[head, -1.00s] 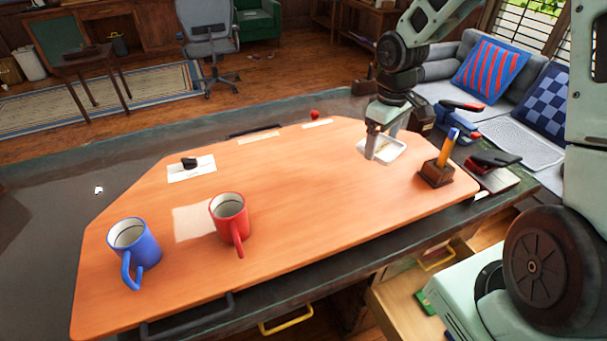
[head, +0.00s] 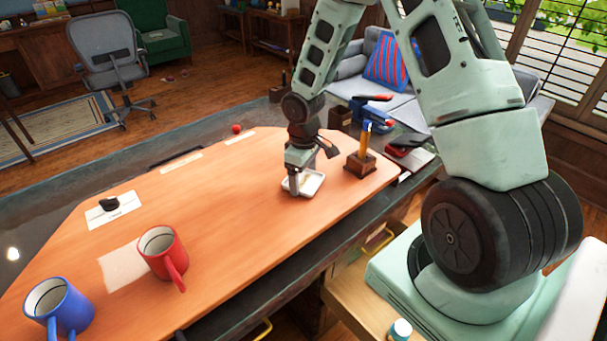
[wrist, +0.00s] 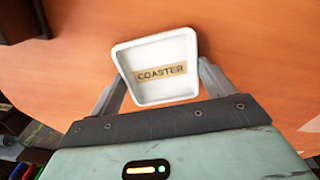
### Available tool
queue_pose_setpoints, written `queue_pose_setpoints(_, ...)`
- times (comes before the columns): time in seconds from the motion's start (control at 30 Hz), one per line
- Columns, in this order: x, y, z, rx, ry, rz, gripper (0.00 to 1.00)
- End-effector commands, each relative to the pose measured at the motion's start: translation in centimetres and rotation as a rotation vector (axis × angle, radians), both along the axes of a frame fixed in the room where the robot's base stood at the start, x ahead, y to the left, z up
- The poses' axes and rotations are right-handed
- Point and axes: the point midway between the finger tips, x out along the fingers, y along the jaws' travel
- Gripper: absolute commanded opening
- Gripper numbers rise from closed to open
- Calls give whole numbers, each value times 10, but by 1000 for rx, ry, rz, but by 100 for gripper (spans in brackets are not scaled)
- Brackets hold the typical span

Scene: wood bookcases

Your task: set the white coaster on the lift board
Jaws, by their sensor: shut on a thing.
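The white coaster (wrist: 165,91) is a shallow square dish with raised rims and a "COASTER" label, seen from above in the wrist view. My gripper (wrist: 160,80) is shut on it, one finger at each side. In the head view the coaster (head: 313,185) is level, over the right part of the lift board (head: 220,220), beside my gripper (head: 295,185). I cannot tell whether it touches the board. The lift board is a broad orange wooden panel with cut corners on the dark desk.
A pencil block (head: 360,166) stands close right of the coaster. A red mug (head: 162,252) and a blue mug (head: 60,308) stand on the board at left. A white card (head: 110,210) with a black object lies toward the back. The board's middle is clear.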

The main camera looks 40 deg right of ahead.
Motion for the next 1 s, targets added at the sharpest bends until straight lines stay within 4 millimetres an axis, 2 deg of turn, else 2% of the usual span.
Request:
queue_pose_setpoints(0.23, 0, 0, -4, 0, 0, 0, 57)
queue_pose_setpoints(0.27, 0, 0, -3, 0, 0, 0, 90)
queue_pose_setpoints(0.3, 0, 0, -3, 0, 0, 0, 100)
queue_pose_setpoints(0.53, 0, 0, -2, 0, 0, 0, 100)
queue_pose_setpoints(0.67, 0, 0, 6, 0, -2, -1, 100)
queue_pose_setpoints(0.77, 1, -1, 21, -1, -4, -2, 100)
queue_pose_setpoints(1.0, 1, -1, 73, -1, -5, -2, 100)
